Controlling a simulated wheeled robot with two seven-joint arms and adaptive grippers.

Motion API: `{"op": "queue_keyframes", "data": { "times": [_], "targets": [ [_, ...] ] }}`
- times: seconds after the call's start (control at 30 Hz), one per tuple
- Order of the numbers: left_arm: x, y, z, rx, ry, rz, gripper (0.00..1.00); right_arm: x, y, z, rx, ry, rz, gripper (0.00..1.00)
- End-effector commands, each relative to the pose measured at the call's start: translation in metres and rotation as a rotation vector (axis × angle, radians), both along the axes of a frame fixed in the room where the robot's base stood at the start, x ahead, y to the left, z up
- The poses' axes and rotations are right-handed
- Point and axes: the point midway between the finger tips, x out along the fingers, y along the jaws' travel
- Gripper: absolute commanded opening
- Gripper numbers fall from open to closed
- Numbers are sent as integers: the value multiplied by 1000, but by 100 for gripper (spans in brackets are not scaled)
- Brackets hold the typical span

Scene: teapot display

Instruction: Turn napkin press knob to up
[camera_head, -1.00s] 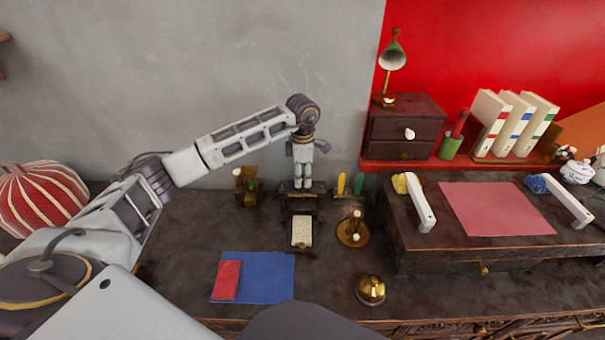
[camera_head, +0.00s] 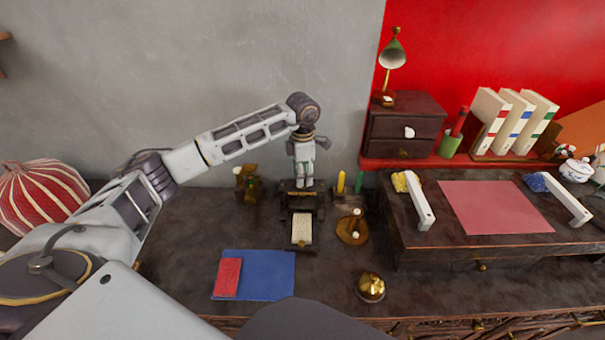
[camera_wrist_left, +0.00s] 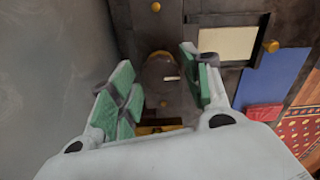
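The napkin press (camera_head: 302,208) is a dark device on the desk, with a cream napkin (camera_head: 301,230) at its front. In the left wrist view the cream napkin (camera_wrist_left: 228,46) lies right of the fingers. A dark round knob (camera_wrist_left: 160,78) with a small pale mark shows between the fingers in that view. My left gripper (camera_head: 303,184) points down over the press. In the wrist view its green-padded fingers (camera_wrist_left: 163,92) are spread, one on each side of the knob; whether they touch it is unclear. My right gripper is in neither view.
A blue mat (camera_head: 268,276) with a red booklet (camera_head: 228,278) lies in front. A brass bell (camera_head: 370,287), a brass stand (camera_head: 352,232) and a raised dark table (camera_head: 440,245) are to the right. A small brass object (camera_head: 247,183) stands left of the press.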

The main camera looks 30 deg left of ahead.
Motion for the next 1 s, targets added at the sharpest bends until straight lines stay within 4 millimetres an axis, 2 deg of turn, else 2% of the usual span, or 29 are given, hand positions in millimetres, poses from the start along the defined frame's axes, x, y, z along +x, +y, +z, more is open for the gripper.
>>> {"op": "queue_keyframes", "data": {
  "times": [0.37, 0.57, 0.77, 1.0],
  "targets": [
    [0, 0, 0, 0, 1, -1, 58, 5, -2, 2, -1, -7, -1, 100],
    [0, 0, 8, 1, -1, -1, 58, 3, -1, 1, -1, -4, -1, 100],
    [0, 0, 28, -1, -1, -1, 58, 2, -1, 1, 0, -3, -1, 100],
    [0, 0, 63, 0, -1, 0, 58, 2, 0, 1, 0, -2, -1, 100]
  ]
}}
